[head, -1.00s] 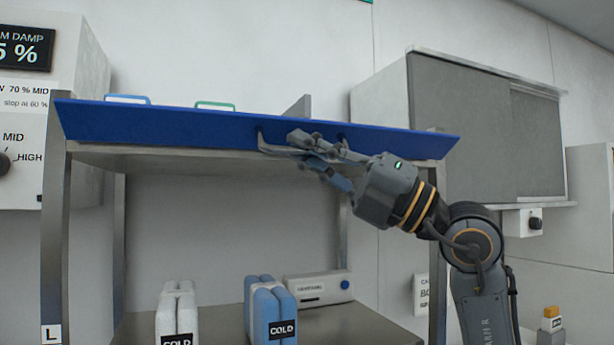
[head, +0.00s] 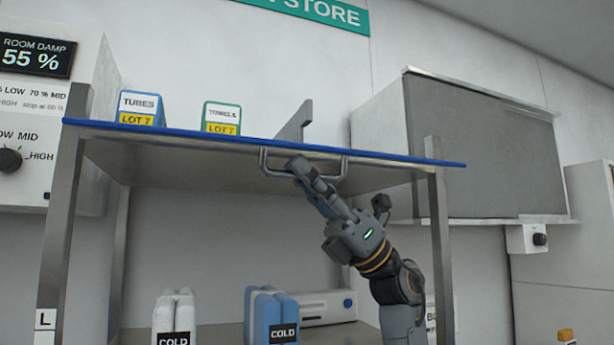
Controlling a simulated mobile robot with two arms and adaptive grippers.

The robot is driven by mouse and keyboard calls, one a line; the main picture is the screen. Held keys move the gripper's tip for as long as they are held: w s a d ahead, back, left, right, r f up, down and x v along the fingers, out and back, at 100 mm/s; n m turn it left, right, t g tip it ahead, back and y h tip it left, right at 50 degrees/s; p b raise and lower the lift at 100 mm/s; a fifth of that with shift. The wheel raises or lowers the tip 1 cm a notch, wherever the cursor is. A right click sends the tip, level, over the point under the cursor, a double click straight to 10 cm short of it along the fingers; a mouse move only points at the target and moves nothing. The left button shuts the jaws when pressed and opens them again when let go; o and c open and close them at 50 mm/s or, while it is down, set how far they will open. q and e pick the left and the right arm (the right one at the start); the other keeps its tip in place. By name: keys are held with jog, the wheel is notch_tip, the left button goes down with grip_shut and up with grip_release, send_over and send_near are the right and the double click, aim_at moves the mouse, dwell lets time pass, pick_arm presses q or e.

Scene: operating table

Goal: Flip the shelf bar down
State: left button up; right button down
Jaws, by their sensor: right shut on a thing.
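The blue shelf bar (head: 210,138) runs along the front of the upper shelf and shows nearly edge-on as a thin blue strip. Its metal handle (head: 265,162) hangs below the strip near the middle. My right gripper (head: 297,166) reaches up from the lower right and is shut on the handle. Its fingers hide part of the handle's lower rung. The box marked TUBES (head: 141,103) and the box marked TOWELS (head: 220,116) stand on the shelf behind the bar. My left gripper is not in view.
Metal posts (head: 437,230) carry the shelf at both ends. A grey divider (head: 295,122) stands on the shelf. White packs (head: 174,312) and blue COLD packs (head: 271,312) stand below, beside a white device (head: 328,308). A wall cabinet (head: 480,145) is at the right.

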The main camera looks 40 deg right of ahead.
jog(key=shift+w+d+f+n+g+h+p, duration=0.2)
jog(key=shift+w+n+g+h+p, duration=0.55)
jog(key=shift+n+g+p, duration=1.5)
jog(key=shift+w+d+f+n+g+h+p, duration=0.2)
jog(key=shift+w+n+g+h+p, duration=0.8)
jog(key=shift+n+g, duration=2.15)
jog(key=shift+w+d+f+n+g+h+p, duration=0.2)
jog(key=shift+n+g+h+p, duration=0.45)
jog(key=shift+n+g+p, duration=2.1)
jog(key=shift+a+n+t+b, duration=0.1)
jog(key=shift+n+t+b, duration=0.65)
jog(key=shift+n, duration=0.1)
jog(key=c, duration=1.4)
grip_release()
jog(key=shift+w+f, duration=0.1)
jog(key=shift+w, duration=0.05)
jog(key=v, duration=0.7)
jog(key=shift+d, duration=0.25)
